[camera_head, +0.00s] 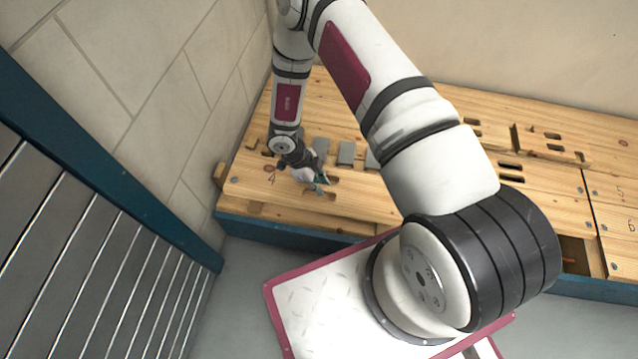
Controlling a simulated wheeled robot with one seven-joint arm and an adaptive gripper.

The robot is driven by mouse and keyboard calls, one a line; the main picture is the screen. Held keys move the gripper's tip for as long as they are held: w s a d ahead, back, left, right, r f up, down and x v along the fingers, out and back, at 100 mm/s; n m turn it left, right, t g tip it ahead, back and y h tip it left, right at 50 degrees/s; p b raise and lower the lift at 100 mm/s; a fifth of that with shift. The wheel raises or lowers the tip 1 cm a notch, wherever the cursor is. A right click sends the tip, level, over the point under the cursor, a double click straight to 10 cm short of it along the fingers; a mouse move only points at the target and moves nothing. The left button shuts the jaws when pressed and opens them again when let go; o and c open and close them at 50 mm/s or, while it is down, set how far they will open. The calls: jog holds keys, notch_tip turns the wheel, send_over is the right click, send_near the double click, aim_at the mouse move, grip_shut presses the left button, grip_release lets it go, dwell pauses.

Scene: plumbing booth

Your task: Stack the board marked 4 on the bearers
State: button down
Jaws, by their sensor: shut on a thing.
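The board marked 4 (252,190) is a pale wooden plank at the left front of the long wooden platform, with a "4" near its left end and dark hand slots. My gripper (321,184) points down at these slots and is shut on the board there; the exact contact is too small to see. The board looks flat and level with its surroundings. I cannot make out the bearers with certainty; a gap (577,257) in the front right of the platform shows a dark inside. My arm hides the middle of the platform.
Several grey plates (346,153) lie just behind my gripper. Boards marked 5 (619,192) and 6 (630,224) are at the far right. A tiled wall (130,90) and a blue-framed slatted panel (90,260) stand close on the left.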

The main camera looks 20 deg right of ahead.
jog(key=shift+f+b, duration=1.05)
jog(key=shift+f, duration=0.5)
jog(key=shift+f+b, duration=1)
jog(key=shift+f, duration=0.8)
dwell(0.4)
jog(key=c, duration=1.4)
grip_release()
jog(key=v, duration=1.2)
jog(key=shift+w, duration=0.1)
